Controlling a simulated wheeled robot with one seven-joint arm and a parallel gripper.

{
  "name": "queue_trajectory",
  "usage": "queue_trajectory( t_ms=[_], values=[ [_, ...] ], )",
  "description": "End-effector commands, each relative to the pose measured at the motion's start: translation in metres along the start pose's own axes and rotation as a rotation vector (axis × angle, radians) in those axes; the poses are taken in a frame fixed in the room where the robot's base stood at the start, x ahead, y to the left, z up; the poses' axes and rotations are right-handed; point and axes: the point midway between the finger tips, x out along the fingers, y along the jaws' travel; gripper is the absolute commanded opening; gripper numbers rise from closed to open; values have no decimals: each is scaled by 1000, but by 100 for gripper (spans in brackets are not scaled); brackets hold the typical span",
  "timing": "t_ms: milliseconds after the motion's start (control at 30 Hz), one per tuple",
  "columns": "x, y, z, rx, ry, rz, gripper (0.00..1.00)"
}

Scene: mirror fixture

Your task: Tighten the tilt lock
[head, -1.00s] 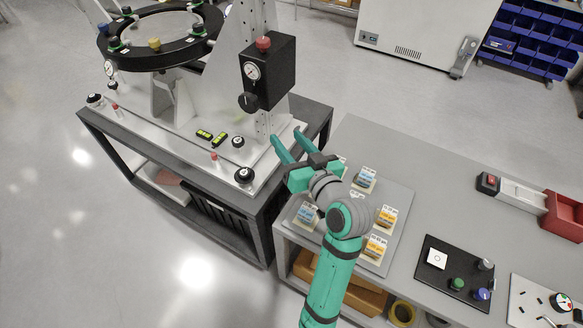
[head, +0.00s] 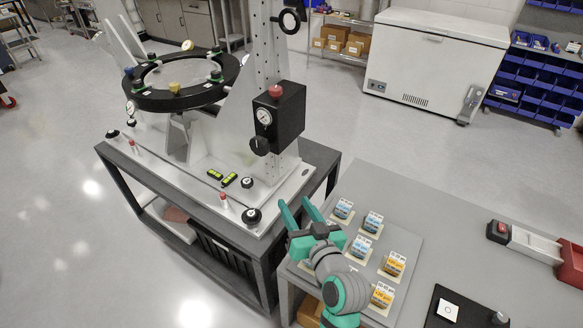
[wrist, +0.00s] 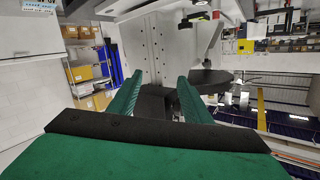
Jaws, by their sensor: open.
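The mirror fixture has a black ring (head: 150,100) around a round mirror (head: 178,76), beside a white upright plate (head: 236,110). A black box (head: 290,118) on the upright carries a gauge, a red top knob (head: 276,91) and a black side knob (head: 260,146). Black knobs (head: 252,216) stand on the base plate. I cannot tell which knob is the tilt lock. My gripper (head: 297,206) is open and empty, below the box and apart from it, near the cart's right corner. In the wrist view, a dark block (wrist: 155,102) shows between the open fingers (wrist: 160,85).
The grey bench (head: 450,230) on the right holds several labelled parts on a mat. A white chest freezer (head: 430,60) and blue bins (head: 540,75) stand behind. Two yellow-green levels (head: 222,179) lie on the fixture base. Open floor lies between cart and freezer.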

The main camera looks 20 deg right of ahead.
Motion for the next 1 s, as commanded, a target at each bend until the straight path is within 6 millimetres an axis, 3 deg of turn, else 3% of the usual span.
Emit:
queue_trajectory(
  t_ms=[133, 267, 500, 700, 833, 1000],
  values=[
    [5, -4, -9, -10, 5, 1, 45],
    [20, -17, -41, -44, 20, 14, 45],
    [43, -49, -137, -139, 75, 97, 45],
    [40, -65, -209, -198, 139, 198, 45],
    [36, -72, -235, -217, 168, 241, 45],
    [36, -78, -247, -224, 181, 258, 45]
  ],
)
